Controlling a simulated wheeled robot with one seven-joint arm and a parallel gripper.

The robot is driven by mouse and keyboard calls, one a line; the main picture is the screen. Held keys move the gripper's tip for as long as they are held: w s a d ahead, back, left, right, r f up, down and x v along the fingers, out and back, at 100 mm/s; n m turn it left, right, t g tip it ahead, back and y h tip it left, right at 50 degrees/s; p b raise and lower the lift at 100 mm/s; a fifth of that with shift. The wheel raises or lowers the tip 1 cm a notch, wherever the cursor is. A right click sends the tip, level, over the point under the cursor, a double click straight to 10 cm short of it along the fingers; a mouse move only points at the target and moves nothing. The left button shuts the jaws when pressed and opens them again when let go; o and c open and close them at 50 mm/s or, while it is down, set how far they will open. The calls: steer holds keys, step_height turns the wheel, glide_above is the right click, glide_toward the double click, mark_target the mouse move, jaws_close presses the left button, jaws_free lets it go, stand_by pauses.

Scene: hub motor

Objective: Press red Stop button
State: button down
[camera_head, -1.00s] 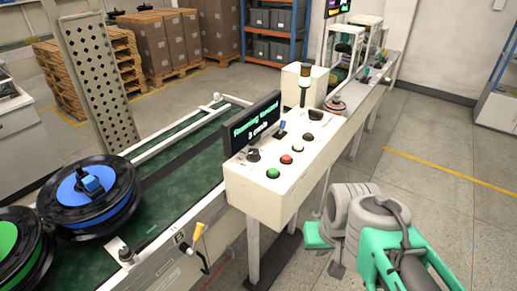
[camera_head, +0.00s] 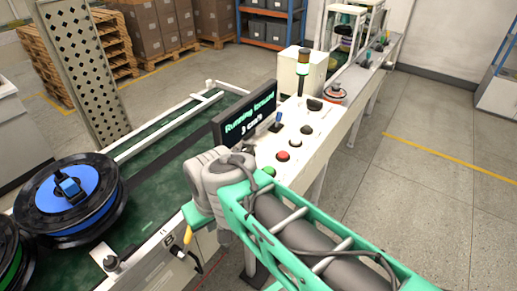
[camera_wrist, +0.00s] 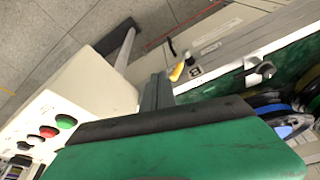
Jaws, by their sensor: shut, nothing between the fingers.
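The red button (camera_head: 282,156) is on the sloped top of the white control box, just beyond the green button (camera_head: 268,171). The red button also shows in the wrist view (camera_wrist: 48,131), at the left edge of the picture. My gripper (camera_head: 197,213) is the green part at the arm's end, in front of the box's left side; its fingertips are mostly hidden in the head view. In the wrist view my gripper (camera_wrist: 165,128) fills the lower middle, green with a black edge. It is shut and empty, and appears apart from the red button.
The display (camera_head: 245,118) on the box reads "Running forward". Black knobs and a white button share the panel. A conveyor (camera_head: 150,165) with a blue reel (camera_head: 70,195) lies to the left. Open floor (camera_head: 430,190) is to the right.

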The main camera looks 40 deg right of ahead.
steer(key=shift+s+d, duration=0.1)
steer(key=shift+d, duration=0.05)
step_height(320, 180, up, 12)
steer(key=n+t+p, duration=0.6)
steer(key=n+p, duration=0.1)
steer(key=n, duration=0.2)
glide_above(285, 155)
steer(key=shift+d+f, duration=0.1)
steer(key=shift+f, duration=0.1)
step_height(285, 155, down, 8)
steer(key=b, duration=0.4)
steer(key=shift+f, duration=0.2)
steer(key=shift+f+b, duration=0.2)
steer(key=shift+b, duration=0.15)
